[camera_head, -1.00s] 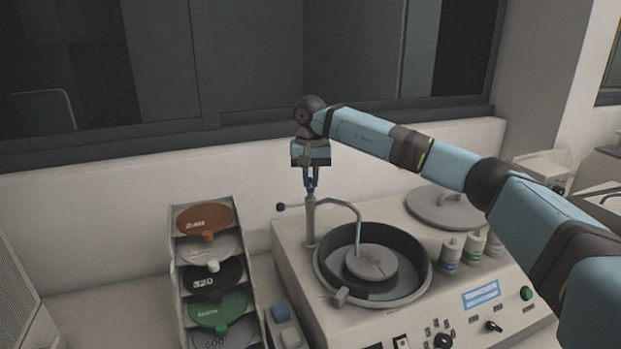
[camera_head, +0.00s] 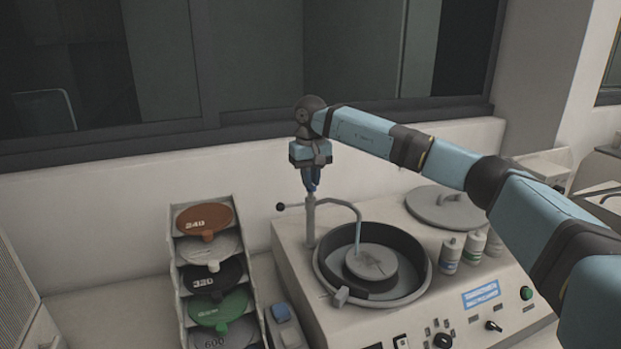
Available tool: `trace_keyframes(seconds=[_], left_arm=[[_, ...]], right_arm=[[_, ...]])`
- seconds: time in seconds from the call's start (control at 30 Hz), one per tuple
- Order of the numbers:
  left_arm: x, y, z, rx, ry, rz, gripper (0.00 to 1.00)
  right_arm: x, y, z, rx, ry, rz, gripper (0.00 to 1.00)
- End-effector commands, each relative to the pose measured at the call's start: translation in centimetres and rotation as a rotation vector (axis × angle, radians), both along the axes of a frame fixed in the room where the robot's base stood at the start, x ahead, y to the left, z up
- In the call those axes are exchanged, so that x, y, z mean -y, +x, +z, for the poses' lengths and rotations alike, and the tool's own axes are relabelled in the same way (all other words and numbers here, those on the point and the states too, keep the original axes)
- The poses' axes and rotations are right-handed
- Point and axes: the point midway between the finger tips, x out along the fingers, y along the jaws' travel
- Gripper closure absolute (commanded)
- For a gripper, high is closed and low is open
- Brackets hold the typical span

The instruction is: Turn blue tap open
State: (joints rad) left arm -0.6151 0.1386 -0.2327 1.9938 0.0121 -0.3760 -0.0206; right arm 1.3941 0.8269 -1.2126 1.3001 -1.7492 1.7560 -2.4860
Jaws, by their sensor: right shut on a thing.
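The tap is a thin grey post (camera_head: 310,225) with a curved spout (camera_head: 345,207) that reaches over the round bowl, and a pale blue stream hangs from the spout's end. A short side lever with a dark knob (camera_head: 281,207) points left from the post. My right gripper (camera_head: 312,188) points down from above and is shut on the top of the tap, whose blue part is mostly hidden between the fingers. My left gripper is not in view.
The grinder (camera_head: 300,262) has an open bowl with a grey disc (camera_head: 372,262). A round lid (camera_head: 444,208) and small bottles (camera_head: 450,254) stand to the right. A rack of coloured discs (camera_head: 176,262) stands left. The wall is close behind.

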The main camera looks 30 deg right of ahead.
Motion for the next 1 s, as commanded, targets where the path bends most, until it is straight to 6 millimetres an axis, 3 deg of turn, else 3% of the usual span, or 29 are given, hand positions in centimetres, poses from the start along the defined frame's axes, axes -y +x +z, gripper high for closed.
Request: trace_keyframes(seconds=[0.1, 0.13, 0.23, 0.63, 0.77, 1.0], left_arm=[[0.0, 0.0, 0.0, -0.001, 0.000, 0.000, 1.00], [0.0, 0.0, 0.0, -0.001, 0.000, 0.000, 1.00], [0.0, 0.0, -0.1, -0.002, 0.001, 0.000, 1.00], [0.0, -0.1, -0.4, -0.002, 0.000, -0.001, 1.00], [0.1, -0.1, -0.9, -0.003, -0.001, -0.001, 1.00], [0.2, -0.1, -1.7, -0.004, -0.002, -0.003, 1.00]], right_arm=[[0.0, 0.0, 0.1, 0.001, 0.000, 0.001, 1.00], [0.0, 0.0, 0.1, 0.001, 0.000, 0.001, 0.84], [0.0, 0.0, 0.1, 0.001, 0.000, 0.001, 0.63], [0.0, 0.0, 1.0, 0.002, 0.001, 0.000, 0.63], [0.0, 0.1, 3.2, 0.004, 0.001, -0.001, 0.63], [-0.1, 0.0, 8.8, 0.004, 0.001, 0.001, 0.63]])
